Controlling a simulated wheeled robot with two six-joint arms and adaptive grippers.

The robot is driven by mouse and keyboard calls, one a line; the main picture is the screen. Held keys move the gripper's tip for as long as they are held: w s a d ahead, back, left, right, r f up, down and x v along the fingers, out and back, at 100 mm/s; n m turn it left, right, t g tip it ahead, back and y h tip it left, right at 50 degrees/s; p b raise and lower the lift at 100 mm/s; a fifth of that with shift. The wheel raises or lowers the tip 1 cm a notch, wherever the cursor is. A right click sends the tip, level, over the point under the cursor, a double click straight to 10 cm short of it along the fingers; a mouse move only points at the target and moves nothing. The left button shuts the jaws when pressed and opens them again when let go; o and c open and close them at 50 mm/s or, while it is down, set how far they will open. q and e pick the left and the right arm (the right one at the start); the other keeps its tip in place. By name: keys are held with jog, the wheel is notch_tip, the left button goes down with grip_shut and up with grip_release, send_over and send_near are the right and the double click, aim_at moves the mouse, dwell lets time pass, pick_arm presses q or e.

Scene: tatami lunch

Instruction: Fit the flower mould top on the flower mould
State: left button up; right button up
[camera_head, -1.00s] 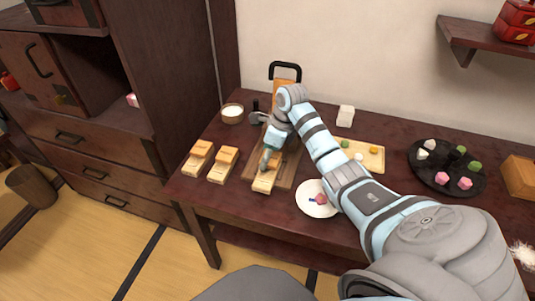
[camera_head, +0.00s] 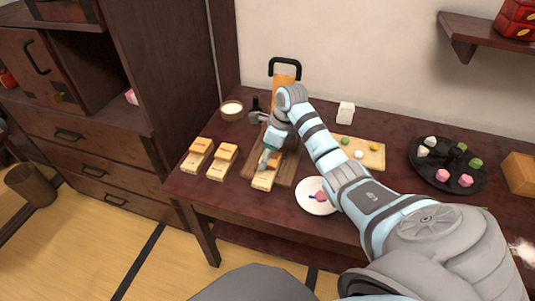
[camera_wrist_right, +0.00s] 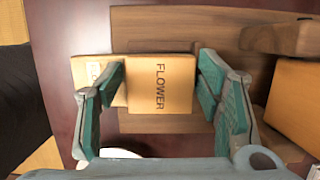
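The flower mould top (camera_wrist_right: 160,85) is a light wooden block marked FLOWER. In the right wrist view it lies between the fingers of my right gripper (camera_wrist_right: 160,90), which appear to touch its two sides. In the head view my right gripper (camera_head: 266,160) is low over the mould (camera_head: 263,181) and hides part of the top. My left gripper is not in view.
Two similar wooden moulds (camera_head: 196,157) (camera_head: 222,161) stand to the left. A brown board with an upright orange-brown block (camera_head: 285,90) and black handle is behind. A white plate (camera_head: 306,204) with a pink piece is at right. A dark tray (camera_head: 424,172) holds sweets.

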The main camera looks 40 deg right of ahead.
jog(key=shift+o, duration=0.8)
jog(key=shift+d+r, duration=0.1)
jog(key=shift+r, duration=0.15)
jog(key=v, duration=0.7)
jog(key=shift+s, duration=0.15)
